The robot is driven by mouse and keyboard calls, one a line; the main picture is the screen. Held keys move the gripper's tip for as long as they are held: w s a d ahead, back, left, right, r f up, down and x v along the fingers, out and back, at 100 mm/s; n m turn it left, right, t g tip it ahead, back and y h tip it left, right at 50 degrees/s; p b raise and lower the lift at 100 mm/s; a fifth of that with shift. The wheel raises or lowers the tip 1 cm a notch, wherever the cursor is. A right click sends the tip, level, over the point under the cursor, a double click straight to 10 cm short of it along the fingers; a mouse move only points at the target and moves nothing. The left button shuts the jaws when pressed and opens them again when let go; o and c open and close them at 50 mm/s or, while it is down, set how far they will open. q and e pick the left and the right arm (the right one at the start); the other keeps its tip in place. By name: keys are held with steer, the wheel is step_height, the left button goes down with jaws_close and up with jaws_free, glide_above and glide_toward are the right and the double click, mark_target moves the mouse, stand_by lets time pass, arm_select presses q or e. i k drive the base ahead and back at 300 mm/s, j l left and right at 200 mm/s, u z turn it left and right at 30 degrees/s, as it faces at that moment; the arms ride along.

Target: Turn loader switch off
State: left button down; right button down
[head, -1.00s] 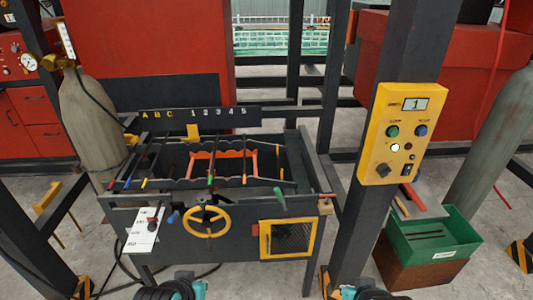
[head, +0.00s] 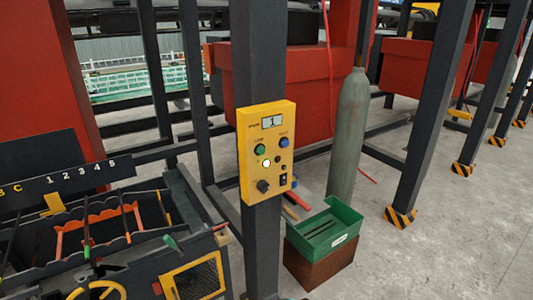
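A yellow control box (head: 266,152) is fixed to a dark upright post in the middle of the head view. It has a small display reading 1 (head: 272,122), a green button (head: 260,149), a blue button (head: 284,143) and a lit white lamp (head: 266,163). A black knob (head: 263,186) is at its lower left and a small black rocker switch (head: 283,180) at its lower right. The labels are too small to read, so I cannot tell which is the loader switch. Neither gripper is in view.
The dark machine frame (head: 185,215) with rods and a yellow wheel (head: 97,291) stands at the left. A green bin (head: 325,228) on a brown block and a grey gas cylinder (head: 347,140) stand right of the post. Open concrete floor (head: 430,255) lies at the right.

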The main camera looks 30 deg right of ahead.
mark_target(262, 185)
steer(key=i+l+z, duration=0.15)
steer(key=l, duration=0.25)
steer(key=i+l+z, duration=0.1)
steer(key=l, duration=0.3)
steer(key=i+l+z, duration=0.15)
steer(key=l, duration=0.2)
